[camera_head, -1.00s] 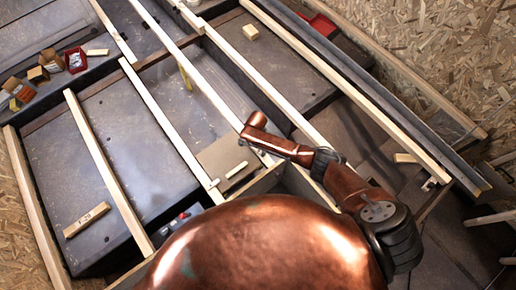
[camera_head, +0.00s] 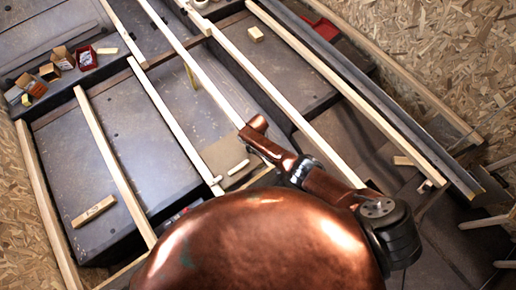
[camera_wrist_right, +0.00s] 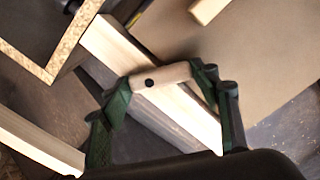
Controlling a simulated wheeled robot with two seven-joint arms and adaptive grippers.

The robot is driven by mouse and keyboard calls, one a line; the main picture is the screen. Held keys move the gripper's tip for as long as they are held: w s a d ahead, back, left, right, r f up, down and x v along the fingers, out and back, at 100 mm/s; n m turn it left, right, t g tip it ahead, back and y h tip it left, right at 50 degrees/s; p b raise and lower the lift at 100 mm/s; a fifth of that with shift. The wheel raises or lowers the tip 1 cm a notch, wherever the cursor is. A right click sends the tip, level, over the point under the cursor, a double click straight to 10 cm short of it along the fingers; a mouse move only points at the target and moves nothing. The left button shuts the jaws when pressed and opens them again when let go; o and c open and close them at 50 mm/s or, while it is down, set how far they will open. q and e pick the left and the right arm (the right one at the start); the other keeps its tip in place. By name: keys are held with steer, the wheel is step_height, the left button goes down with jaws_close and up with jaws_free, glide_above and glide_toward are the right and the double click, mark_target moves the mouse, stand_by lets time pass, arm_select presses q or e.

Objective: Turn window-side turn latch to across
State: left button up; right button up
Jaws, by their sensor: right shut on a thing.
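The latch lies at a slant across a pale wooden batten (camera_wrist_right: 185,112), beside a brown panel (camera_wrist_right: 270,60). In the head view, the brown panel (camera_head: 224,152) lies between two battens, and another small pale latch (camera_head: 215,181) shows on the left one. My copper right arm hides my right gripper and its latch there. My left gripper is not in view.
The panel carries a pale wooden bar (camera_head: 238,167). Long battens run over grey floor sections. A loose wood block (camera_head: 93,211) lies at left, and small open boxes (camera_head: 62,58) stand at upper left. In the wrist view, a chipboard edge (camera_wrist_right: 28,65) stands close by.

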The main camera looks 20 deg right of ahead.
steer(key=n, duration=0.3)
steer(key=s+n, duration=0.1)
steer(key=n, duration=0.2)
steer(key=shift+p, duration=0.3)
steer(key=shift+d, duration=0.1)
stand_by(0.3)
steer(key=o, duration=1.2)
steer(key=shift+w, duration=0.1)
steer(key=shift+c, duration=0.2)
steer(key=shift+r, duration=0.15)
step_height(320, 180, up, 12)
steer(key=shift+f, duration=0.2)
